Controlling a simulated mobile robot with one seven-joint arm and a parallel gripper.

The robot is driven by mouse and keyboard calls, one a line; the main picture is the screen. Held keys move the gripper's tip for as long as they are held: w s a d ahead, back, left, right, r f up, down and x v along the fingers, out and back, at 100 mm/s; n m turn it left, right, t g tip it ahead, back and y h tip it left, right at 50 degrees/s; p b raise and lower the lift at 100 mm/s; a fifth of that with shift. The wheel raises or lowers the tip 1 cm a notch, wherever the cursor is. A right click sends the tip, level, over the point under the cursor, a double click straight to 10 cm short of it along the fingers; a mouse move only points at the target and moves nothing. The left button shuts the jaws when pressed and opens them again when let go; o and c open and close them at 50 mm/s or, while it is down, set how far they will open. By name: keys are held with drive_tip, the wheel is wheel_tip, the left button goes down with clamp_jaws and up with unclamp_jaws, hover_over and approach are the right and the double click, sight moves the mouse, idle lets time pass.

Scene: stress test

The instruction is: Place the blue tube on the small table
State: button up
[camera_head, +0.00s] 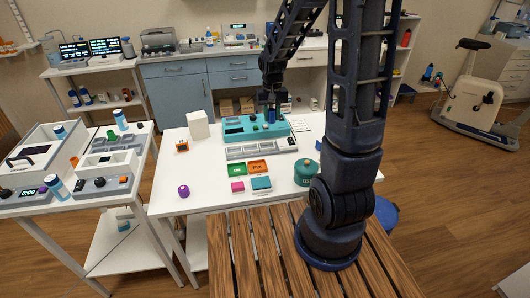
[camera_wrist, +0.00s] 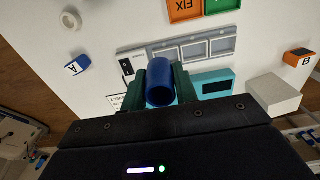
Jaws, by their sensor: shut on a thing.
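My gripper (camera_head: 271,104) is shut on the blue tube (camera_wrist: 160,84), whose round end faces the camera between the dark green fingers in the wrist view. In the head view the tube (camera_head: 271,116) shows as a small blue patch at the fingertips, over the teal machine (camera_head: 238,127). I cannot tell whether the tube touches the machine. A white table (camera_head: 210,172) bears this machine; smaller white stands with devices are at the left, one edge (camera_head: 140,172) beside it. I cannot tell which is the small table.
On the white table are a white block (camera_head: 198,125), an orange cube (camera_head: 182,146), a purple item (camera_head: 183,191), coloured tiles (camera_head: 257,167) and a teal pot (camera_head: 306,172). A blue A block (camera_wrist: 77,65) shows in the wrist view. The table's front left is mostly clear.

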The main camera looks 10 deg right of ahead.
sight(271, 158)
wheel_tip(271, 158, down, 19)
drive_tip(key=shift+f, duration=0.1)
idle(0.7)
drive_tip(key=o, duration=0.9)
drive_tip(key=shift+f, duration=0.15)
drive_tip(key=shift+o, duration=0.2)
